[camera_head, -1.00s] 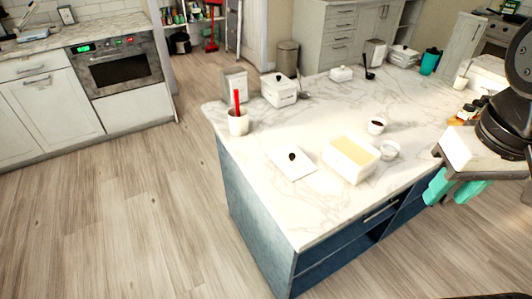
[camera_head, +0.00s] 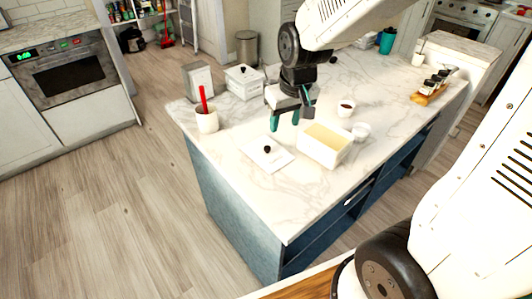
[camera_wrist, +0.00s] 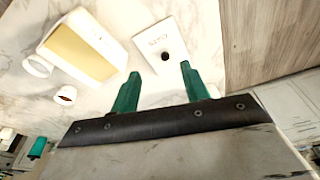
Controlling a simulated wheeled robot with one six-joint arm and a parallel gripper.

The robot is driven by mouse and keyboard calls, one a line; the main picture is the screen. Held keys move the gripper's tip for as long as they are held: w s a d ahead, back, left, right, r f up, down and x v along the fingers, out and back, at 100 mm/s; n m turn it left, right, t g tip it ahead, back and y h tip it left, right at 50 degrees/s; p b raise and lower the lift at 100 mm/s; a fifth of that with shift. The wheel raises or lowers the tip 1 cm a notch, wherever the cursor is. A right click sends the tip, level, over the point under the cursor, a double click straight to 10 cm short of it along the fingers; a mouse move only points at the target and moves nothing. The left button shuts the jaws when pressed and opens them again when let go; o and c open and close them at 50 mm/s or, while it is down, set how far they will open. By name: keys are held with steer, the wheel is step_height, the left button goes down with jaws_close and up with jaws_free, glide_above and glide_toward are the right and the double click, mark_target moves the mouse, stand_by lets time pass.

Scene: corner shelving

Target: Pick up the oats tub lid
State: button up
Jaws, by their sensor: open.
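The oats tub lid (camera_head: 275,158) is a flat white rectangle with a small dark knob, lying on the marble counter near its front left edge. My gripper (camera_head: 286,118) has two green fingers, spread apart and empty, above the counter behind the lid. In the wrist view the gripper (camera_wrist: 160,70) points towards the knob.
A white cup (camera_head: 206,121) with a red utensil stands left of the lid. A lidded white box (camera_head: 244,82) and a grey canister (camera_head: 198,84) stand behind. A small dark-filled cup (camera_head: 346,107) and a small bowl (camera_head: 361,131) are right. The front counter corner is clear.

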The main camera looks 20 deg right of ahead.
glide_toward(268, 147)
steer(key=shift+t, duration=0.3)
steer(key=x, duration=0.9)
steer(key=shift+s, duration=0.25)
steer(key=shift+c, duration=0.4)
jaws_close()
